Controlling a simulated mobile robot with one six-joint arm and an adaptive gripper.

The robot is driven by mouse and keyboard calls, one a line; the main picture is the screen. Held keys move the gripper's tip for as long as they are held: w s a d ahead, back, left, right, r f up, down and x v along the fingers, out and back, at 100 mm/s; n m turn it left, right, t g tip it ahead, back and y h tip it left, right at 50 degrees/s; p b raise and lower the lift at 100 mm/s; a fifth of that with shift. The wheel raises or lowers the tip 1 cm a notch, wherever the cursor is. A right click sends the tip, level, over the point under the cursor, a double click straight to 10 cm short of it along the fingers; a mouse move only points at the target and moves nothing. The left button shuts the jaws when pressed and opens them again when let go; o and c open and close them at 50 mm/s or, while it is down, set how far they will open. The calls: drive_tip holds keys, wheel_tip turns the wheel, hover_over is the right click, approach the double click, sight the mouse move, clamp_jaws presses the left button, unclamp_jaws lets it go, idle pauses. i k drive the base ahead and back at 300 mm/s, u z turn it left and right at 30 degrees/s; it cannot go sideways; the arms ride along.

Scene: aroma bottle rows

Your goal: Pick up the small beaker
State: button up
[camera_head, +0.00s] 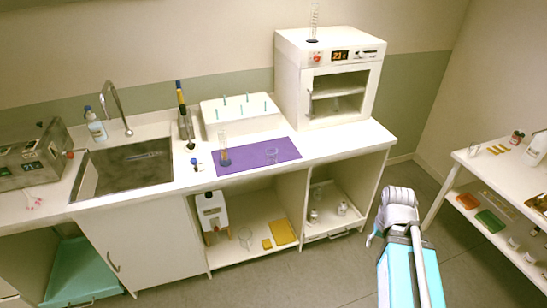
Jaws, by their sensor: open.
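A small clear glass beaker (271,156) stands on the purple mat (290,148) near the front of the white counter. It is faint against the mat, and I cannot make out anything inside it. My white arm is folded over my own body at the lower right, over the floor. Only a small part of my gripper (372,238) shows at its left side. It is open, well away from the beaker, and touches nothing that I can see.
A white box with teal pegs (240,113) stands behind the mat, and a white oven (335,75) to the right. The sink (125,165) is to the left. Open shelves (265,225) under the counter hold glassware. A side table (510,180) stands far right, with clear floor between.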

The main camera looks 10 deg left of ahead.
sight(271, 152)
drive_tip(key=z, duration=0.05)
drive_tip(key=i, duration=0.95)
drive_tip(key=u, duration=0.1)
